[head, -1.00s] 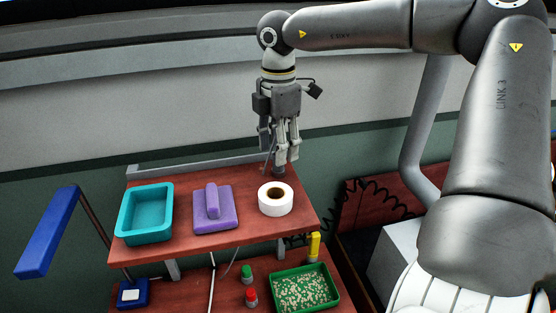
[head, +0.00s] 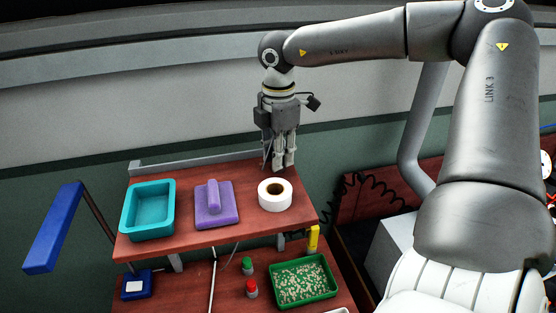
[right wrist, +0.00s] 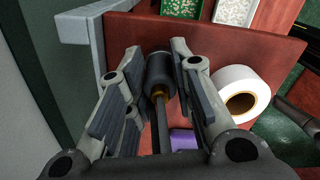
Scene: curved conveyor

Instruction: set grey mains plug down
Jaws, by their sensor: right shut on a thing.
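My right gripper (head: 279,164) is above the back right of the red-brown upper shelf (head: 190,243), behind the white tape roll (head: 275,207). In the right wrist view, its fingers (right wrist: 157,68) are shut on the grey mains plug (right wrist: 160,76), a dark cylinder with a brown ring and a cable running toward the palm. The plug is close to the shelf surface; I cannot tell whether it touches. In the head view the fingers hide most of the plug. My left gripper is not in view.
A teal tray (head: 148,235) and a purple block with a handle (head: 214,205) stand left of the tape roll. A grey rail (head: 160,168) edges the shelf's back. Below are a green tray of grains (head: 303,304), two small bottles and a yellow item (head: 313,238).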

